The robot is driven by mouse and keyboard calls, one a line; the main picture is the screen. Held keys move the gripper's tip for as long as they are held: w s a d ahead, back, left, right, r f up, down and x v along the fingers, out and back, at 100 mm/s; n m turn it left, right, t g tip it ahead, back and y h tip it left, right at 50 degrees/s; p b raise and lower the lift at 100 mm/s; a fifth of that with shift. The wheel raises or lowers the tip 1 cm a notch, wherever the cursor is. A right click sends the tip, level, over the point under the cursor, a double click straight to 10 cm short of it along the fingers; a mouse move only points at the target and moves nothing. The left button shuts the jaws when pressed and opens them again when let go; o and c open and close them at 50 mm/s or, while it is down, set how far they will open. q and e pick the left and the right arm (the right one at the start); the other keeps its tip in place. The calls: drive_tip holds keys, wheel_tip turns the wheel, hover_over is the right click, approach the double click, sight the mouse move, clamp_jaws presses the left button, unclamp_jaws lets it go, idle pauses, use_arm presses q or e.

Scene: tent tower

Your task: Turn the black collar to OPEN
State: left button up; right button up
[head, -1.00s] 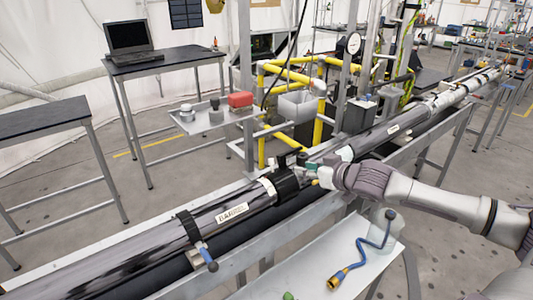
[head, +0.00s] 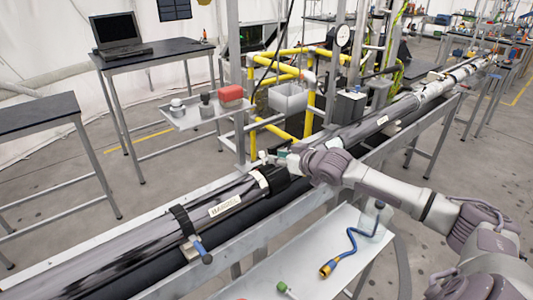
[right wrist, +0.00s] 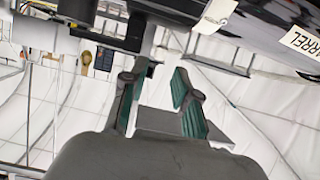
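The black collar (head: 284,180) sits around the dark tube, just right of the tube's BARREL label (head: 225,206). My right gripper (head: 284,156) is at the upper far side of the collar, and its wrist hides part of it. In the right wrist view, my right gripper (right wrist: 158,98) has its two green-padded fingers apart with nothing gripped. Dark parts near the collar show just beyond the fingertips at the top of that view. I cannot tell whether a fingertip touches them. I cannot read an OPEN mark. My left gripper is not in view.
A second black clamp with a blue-tipped handle (head: 201,248) is on the tube at left. A white side table (head: 310,262) in front holds a blue hose (head: 352,248) and a clear bottle. Yellow rails (head: 309,105) and a small tray (head: 195,118) stand behind.

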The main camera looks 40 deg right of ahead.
sight(264, 155)
drive_tip(key=p+x, duration=0.1)
drive_tip(key=x, duration=0.5)
drive_tip(key=shift+w+a+f, duration=0.1)
drive_tip(key=shift+w, duration=0.2)
clamp_jaws()
